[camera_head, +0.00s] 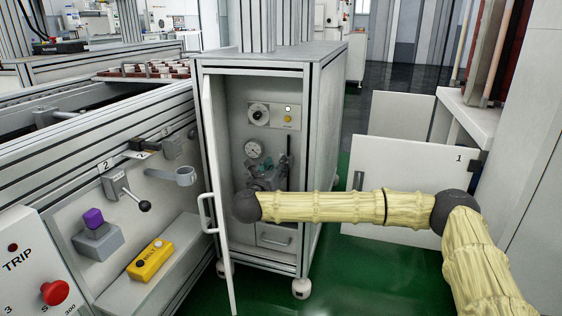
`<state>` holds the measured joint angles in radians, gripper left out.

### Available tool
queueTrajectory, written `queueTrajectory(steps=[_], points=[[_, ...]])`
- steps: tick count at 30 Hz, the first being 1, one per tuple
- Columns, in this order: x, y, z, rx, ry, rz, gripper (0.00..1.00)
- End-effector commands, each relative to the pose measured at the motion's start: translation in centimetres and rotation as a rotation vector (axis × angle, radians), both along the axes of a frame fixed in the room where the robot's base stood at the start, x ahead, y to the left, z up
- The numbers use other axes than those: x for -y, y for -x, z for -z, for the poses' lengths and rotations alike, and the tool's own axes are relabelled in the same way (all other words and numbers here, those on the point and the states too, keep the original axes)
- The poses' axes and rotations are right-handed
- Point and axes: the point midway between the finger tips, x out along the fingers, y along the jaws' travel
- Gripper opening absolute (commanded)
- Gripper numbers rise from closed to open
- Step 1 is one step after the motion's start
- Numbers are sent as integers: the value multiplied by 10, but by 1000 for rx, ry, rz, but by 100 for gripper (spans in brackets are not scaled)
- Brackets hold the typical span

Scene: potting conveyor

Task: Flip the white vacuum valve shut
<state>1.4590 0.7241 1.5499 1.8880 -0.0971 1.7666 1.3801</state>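The grey cabinet (330,120) stands open in the middle of the camera_head view. My arm reaches in from the right, and my gripper (267,170) is inside the cabinet, just below a round pressure gauge (253,149). The gripper is small, dark and partly covered by my wrist, so I cannot tell whether its fingers are open or shut. Small teal-grey parts show around the fingers. I cannot make out the white vacuum valve clearly; it may be hidden behind the gripper and wrist. Contact with it cannot be judged.
The cabinet door (222,250) is swung open at the left. A panel with a dial (259,113) is above the gauge. A bench at the left carries a black-knobbed lever (144,205), yellow box (150,261) and red button (55,292). A white panel (395,180) stands right.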

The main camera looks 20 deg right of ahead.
Motion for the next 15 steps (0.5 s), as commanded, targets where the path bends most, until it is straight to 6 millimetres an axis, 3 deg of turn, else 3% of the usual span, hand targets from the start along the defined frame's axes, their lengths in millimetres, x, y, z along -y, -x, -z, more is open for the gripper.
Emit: queueTrajectory(steps=[6, 15], points=[[19, -30, 5, 1, -1, 0, 35], [34, -56, 2, -1, -1, -4, 35]])
